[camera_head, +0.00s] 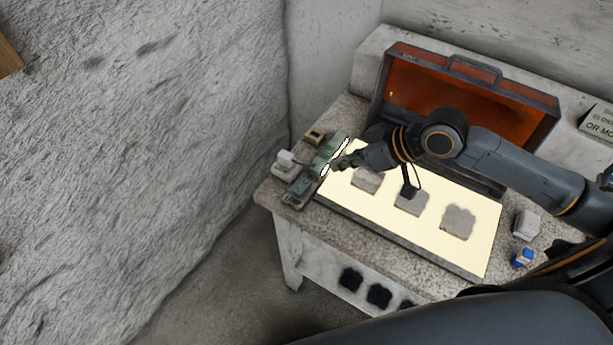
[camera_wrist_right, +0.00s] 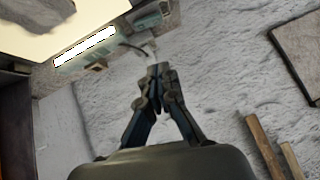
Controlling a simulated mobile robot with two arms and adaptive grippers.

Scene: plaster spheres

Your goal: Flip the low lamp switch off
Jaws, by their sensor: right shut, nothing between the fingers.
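A green lamp unit (camera_head: 325,157) with a glowing white strip stands at the left end of the table. It also shows at upper left in the wrist view, where its strip (camera_wrist_right: 85,46) is lit. A dark curved cable or lever shows near the unit's end in the wrist view; I cannot make out which part is the switch. My right gripper (camera_head: 340,163) is shut and empty, close beside the lit strip in the head view. In the wrist view its fingertips (camera_wrist_right: 158,70) meet just beyond the unit's end; contact cannot be told. My left gripper is out of view.
A bright light panel (camera_head: 420,238) carrying grey plaster pieces (camera_head: 458,222) covers much of the table. An open case with an orange lining (camera_head: 440,90) stands behind it. A small blue-and-white item (camera_head: 522,257) lies at right. A rough wall (camera_head: 140,130) rises left.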

